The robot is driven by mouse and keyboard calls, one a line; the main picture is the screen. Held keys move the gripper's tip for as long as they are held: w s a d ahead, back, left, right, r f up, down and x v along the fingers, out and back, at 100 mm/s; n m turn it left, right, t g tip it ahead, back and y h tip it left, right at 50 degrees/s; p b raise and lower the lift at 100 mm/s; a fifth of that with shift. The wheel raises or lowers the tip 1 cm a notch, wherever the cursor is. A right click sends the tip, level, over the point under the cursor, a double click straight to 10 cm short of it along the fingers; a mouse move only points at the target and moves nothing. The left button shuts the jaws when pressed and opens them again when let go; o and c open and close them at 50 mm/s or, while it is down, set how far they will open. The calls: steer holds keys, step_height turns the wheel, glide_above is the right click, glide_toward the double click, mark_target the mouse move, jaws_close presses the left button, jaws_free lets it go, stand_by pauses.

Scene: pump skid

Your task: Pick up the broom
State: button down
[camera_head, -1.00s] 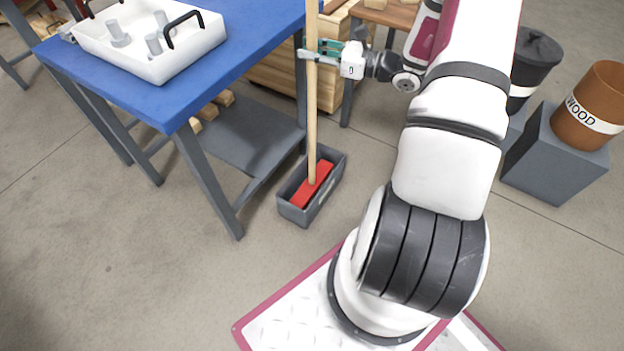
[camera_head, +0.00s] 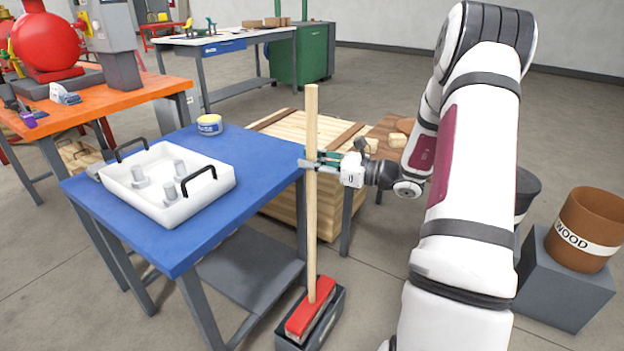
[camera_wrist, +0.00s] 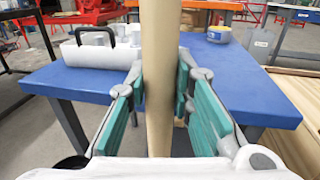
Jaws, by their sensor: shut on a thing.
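The broom has a long pale wooden handle (camera_head: 312,225) and a red head (camera_head: 311,307) with light bristles under it. It stands nearly upright beside the blue table's right side. The grey box (camera_head: 337,318) is beneath the head, which shows at or above the box's rim; whether the bristles are clear of the box is hard to tell. My gripper (camera_head: 320,163) is shut on the upper handle from the right. In the wrist view the handle (camera_wrist: 160,50) runs upright between the green finger pads (camera_wrist: 160,88).
The blue table (camera_head: 245,165) with a white tray (camera_head: 165,207) and a small tub (camera_head: 209,124) is close left of the handle. A wooden crate (camera_head: 285,210) stands behind it. A brown "WOOD" bin (camera_head: 588,230) on a grey block is at right.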

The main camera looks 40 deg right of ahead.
mark_target(312, 94)
step_height(312, 94, up, 17)
steer(key=p, duration=0.4)
steer(key=shift+p, duration=0.3)
steer(key=shift+d+f, duration=0.1)
stand_by(0.5)
